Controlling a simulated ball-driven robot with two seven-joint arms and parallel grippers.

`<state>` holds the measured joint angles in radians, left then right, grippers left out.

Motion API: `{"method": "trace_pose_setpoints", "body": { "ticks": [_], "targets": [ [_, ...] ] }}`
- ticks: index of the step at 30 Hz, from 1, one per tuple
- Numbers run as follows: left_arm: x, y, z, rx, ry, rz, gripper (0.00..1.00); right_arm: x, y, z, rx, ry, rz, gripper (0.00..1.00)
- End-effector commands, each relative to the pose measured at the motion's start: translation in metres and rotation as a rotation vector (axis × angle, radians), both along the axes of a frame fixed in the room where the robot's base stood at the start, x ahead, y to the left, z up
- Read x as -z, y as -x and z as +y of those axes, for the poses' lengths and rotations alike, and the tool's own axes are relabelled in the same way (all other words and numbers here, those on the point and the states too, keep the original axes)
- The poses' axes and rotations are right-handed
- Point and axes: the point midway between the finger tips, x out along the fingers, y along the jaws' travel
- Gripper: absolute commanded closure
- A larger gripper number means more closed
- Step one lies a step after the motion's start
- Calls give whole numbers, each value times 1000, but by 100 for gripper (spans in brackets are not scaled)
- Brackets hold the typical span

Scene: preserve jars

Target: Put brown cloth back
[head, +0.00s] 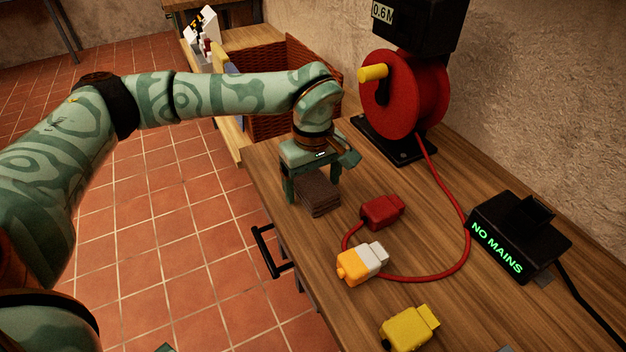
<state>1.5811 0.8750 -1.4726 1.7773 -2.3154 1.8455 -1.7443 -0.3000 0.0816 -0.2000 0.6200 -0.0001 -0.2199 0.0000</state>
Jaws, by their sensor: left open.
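The brown cloth (319,195) is a folded, squarish stack lying on the wooden workbench (420,255), near its left edge. My left gripper (311,184) points down at the cloth from behind it, with its fingers spread. One finger is at the cloth's left side and the other is behind its right side. I cannot tell whether either finger touches the cloth.
A red cable reel (410,95) stands behind, its red cable looping across the bench. A red connector (382,211), an orange-and-white plug (362,263), a yellow plug (409,328) and a black "NO MAINS" box (515,240) lie nearer. A wicker basket (277,85) stands beyond.

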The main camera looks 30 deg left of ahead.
Motion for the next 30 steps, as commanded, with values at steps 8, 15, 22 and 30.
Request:
{"method": "trace_pose_setpoints", "body": {
  "ticks": [8, 15, 22, 30],
  "targets": [
    [-27, 0, 0, -1, 1, -10, 19, -5, -6, 0, -4, 0, -11, 100],
    [-99, 1, 0, 0, 1, -11, 19, -36, -21, 1, 1, -2, -50, 100],
    [-145, 1, 1, -2, 0, -6, 19, -51, -26, 1, 1, -1, -64, 100],
    [-160, 1, 0, 1, 0, 0, 19, -55, -28, 1, 1, -2, -68, 100]
  ]
}}
